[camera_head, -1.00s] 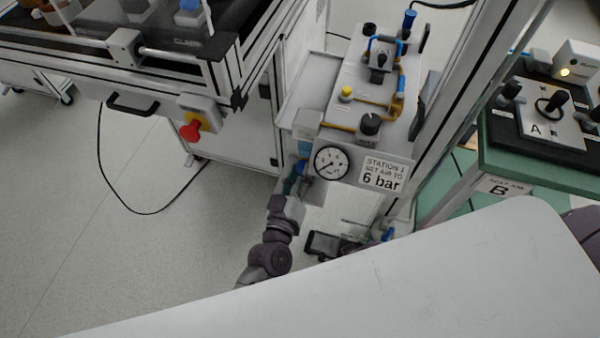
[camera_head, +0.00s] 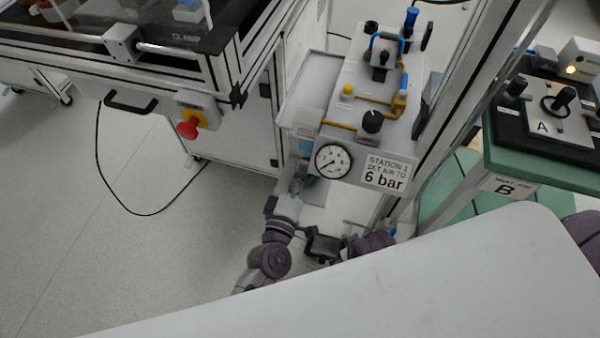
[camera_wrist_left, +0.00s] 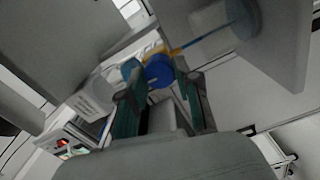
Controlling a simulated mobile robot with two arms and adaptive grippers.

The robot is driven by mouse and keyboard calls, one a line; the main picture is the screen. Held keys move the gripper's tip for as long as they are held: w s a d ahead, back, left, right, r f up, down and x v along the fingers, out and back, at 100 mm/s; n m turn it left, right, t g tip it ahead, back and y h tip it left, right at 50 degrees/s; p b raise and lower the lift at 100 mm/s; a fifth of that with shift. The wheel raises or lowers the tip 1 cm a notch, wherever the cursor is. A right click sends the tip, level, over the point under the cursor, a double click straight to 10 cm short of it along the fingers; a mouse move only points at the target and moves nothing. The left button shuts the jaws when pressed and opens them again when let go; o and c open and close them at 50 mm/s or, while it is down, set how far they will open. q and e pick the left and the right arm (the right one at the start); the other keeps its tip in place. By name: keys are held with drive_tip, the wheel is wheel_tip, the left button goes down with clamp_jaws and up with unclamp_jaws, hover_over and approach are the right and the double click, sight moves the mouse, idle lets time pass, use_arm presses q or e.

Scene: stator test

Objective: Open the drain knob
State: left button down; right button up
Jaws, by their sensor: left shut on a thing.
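The blue drain knob (camera_wrist_left: 158,70) shows in the left wrist view, between the fingertips of my left gripper (camera_wrist_left: 160,76). The gripper's green-sided fingers are shut on it. In the head view my left gripper (camera_head: 298,182) reaches up from below, under the left front of the air panel beside the round gauge. The knob is hidden there. A clear bowl with a blue part (camera_wrist_left: 240,15) shows at the top of the wrist view. I cannot tell how far the knob is turned. My right gripper does not show.
A pressure gauge (camera_head: 333,160) and a "6 bar" sign (camera_head: 386,173) are on the panel front. A red emergency stop (camera_head: 188,128) is at left on the machine frame. A green bench (camera_head: 545,165) stands at right. The floor at left is open, with a black cable.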

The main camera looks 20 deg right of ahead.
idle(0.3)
use_arm(q)
drive_tip(key=c, duration=0.8)
unclamp_jaws()
drive_tip(key=v, duration=1.2)
drive_tip(key=shift+w+f, duration=0.1)
